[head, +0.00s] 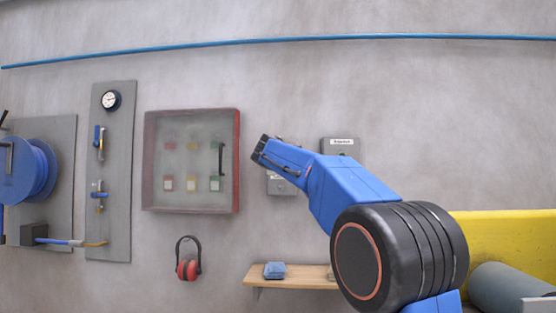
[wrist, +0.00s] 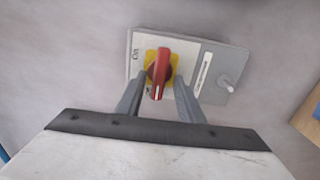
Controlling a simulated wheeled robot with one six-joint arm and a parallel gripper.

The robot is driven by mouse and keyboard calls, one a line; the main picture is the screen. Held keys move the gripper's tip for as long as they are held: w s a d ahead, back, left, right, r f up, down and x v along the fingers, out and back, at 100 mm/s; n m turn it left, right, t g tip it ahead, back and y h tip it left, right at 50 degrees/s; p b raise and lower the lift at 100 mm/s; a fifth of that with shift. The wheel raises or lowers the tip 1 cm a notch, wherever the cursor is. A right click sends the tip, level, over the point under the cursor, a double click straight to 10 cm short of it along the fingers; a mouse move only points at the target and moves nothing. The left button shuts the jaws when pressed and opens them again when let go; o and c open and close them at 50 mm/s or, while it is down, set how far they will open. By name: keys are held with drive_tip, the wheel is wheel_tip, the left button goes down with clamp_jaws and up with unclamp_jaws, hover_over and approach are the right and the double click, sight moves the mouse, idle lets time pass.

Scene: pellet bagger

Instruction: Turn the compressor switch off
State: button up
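A red rotary switch handle (wrist: 159,74) on a yellow plate (wrist: 150,56) is mounted on a grey wall box (wrist: 219,63). The word "On" is printed on the box's face beside the plate; the handle's long axis points roughly toward my gripper. My gripper (wrist: 159,100) is open, its two grey fingers apart on either side of the handle's lower end. I cannot tell if either finger touches it. In the head view a grey box (head: 281,186) is partly hidden behind my blue arm, and the handle is hidden. No compressor label is readable.
Another grey labelled box (head: 340,147) is on the wall just right of my arm. A red-framed glazed cabinet (head: 191,112) is to the left. Below are a wooden shelf (head: 300,282) and red ear defenders (head: 188,268). A yellow panel (head: 510,235) stands at right.

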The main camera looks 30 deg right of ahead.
drive_tip(key=v, duration=1.7)
drive_tip(key=shift+s, duration=0.2)
drive_tip(key=shift+a, duration=0.15)
drive_tip(key=s+a+f+m+g+y, duration=0.3)
drive_tip(key=s+f, duration=1)
drive_tip(key=f, duration=0.5)
drive_tip(key=s+a+f+m+g+y, duration=0.3)
drive_tip(key=s+f, duration=0.9)
drive_tip(key=f, duration=0.7)
drive_tip(key=s+a+f+m+g+y, duration=0.4)
drive_tip(key=s+f, duration=0.9)
drive_tip(key=f, duration=0.6)
drive_tip(key=shift+s+a+m, duration=0.3)
drive_tip(key=shift+a+m, duration=0.4)
drive_tip(key=shift+a, duration=0.2)
